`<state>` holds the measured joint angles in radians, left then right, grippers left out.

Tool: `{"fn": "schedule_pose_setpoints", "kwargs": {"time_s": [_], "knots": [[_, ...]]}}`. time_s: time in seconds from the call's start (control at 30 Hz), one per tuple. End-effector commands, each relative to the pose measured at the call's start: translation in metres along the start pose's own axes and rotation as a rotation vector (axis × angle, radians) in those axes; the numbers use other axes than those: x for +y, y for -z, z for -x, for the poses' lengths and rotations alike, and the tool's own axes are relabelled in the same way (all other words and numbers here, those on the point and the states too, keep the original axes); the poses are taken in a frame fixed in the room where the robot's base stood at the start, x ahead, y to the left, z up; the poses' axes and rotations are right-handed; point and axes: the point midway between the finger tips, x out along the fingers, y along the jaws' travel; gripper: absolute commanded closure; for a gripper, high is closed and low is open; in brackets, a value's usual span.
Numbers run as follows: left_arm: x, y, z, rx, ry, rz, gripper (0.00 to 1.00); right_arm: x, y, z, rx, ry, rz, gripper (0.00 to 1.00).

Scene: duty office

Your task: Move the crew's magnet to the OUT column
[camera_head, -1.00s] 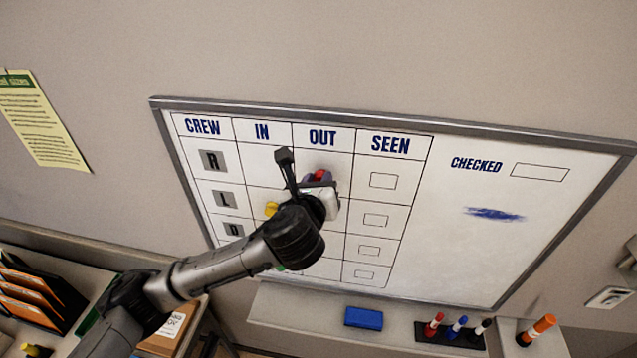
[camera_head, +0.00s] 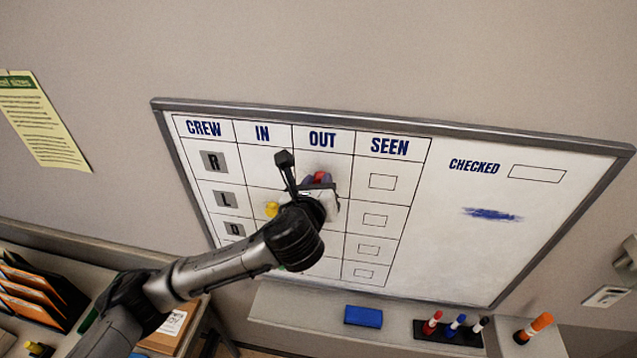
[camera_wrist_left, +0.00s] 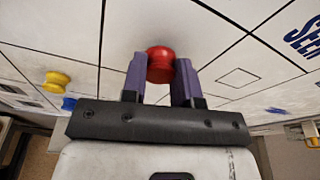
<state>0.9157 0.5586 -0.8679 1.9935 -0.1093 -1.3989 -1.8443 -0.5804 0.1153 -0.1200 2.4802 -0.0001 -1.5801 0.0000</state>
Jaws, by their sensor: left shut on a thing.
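The whiteboard (camera_head: 560,215) has columns CREW, IN, OUT and SEEN, with rows marked R, L, D. My left gripper (camera_head: 318,180) is at the OUT column in the top row, shut on a red magnet (camera_head: 320,176). In the left wrist view the red magnet (camera_wrist_left: 160,64) sits between the two purple fingers (camera_wrist_left: 160,82), at the board's face; whether it touches the board I cannot tell. A yellow magnet (camera_head: 272,209) is in the IN column, and it also shows in the left wrist view (camera_wrist_left: 55,82). A blue magnet (camera_wrist_left: 69,103) shows below it there. My right gripper is not in view.
A blue eraser (camera_head: 363,316) and a holder with several markers (camera_head: 455,328) are on the ledge below the board. Folders (camera_head: 30,290) are at lower left. My left arm hides part of the lower IN and OUT cells.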

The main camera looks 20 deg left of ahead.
Motion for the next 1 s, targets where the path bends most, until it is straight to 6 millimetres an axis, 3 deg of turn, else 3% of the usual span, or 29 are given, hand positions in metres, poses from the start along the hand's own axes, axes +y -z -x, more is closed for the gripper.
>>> {"fn": "schedule_pose_setpoints", "kwargs": {"time_s": [0.97, 1.0], "knots": [[-0.0003, -0.0013, -0.0056, 0.000, 0.000, 0.000, 1.00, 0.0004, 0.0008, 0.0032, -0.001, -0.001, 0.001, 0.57], [-0.0003, -0.0013, -0.0056, 0.000, 0.000, 0.000, 0.71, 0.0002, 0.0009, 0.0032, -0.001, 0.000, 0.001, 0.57]]}}
